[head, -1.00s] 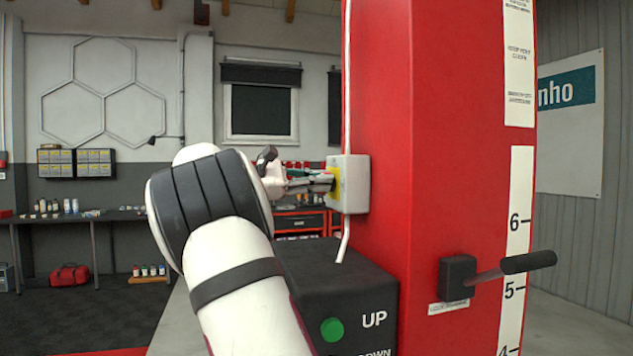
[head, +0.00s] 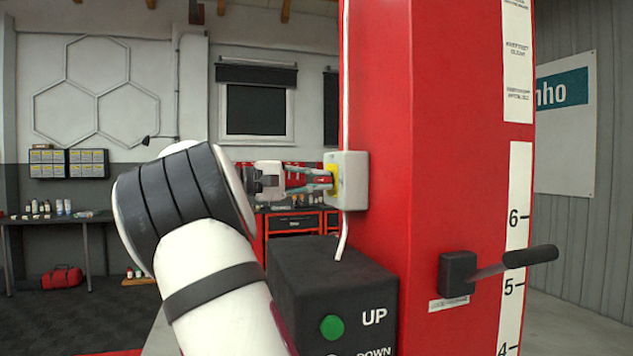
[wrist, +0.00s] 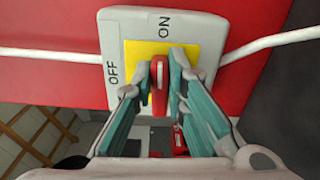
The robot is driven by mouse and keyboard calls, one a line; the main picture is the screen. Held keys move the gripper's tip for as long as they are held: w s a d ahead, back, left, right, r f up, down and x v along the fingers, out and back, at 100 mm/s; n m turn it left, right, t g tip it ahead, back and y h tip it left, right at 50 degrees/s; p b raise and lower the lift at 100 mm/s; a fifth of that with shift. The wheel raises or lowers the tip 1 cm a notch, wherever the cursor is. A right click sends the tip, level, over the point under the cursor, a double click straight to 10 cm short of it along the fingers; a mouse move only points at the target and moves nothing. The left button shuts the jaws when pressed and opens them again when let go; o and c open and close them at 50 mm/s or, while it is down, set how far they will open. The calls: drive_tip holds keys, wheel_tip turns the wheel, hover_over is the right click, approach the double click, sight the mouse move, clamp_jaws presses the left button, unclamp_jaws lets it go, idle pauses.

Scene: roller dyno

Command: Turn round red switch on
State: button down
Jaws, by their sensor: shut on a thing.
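The red switch knob (wrist: 159,75) sits on a yellow plate (wrist: 141,50) on a pale grey switch box (wrist: 187,27). In the wrist view the knob's long side runs up the picture, in line with the ON label above the plate. The OFF label is left of the plate. My gripper (wrist: 159,72) is shut on the knob, one finger on each side. In the head view my gripper (head: 327,183) reaches the box (head: 352,181) from the left. The fingers partly hide the knob there.
The box is fixed to a red column (head: 430,120). A black control box (head: 330,285) with a green button (head: 332,327) stands below my gripper. A black-handled lever (head: 528,257) sticks out at right. A white cable (head: 343,235) runs from the switch box.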

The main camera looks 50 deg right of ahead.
drive_tip(key=shift+f+m, duration=0.1)
drive_tip(key=shift+m, duration=0.5)
drive_tip(key=c, duration=1.6)
unclamp_jaws()
drive_tip(key=v, duration=1.2)
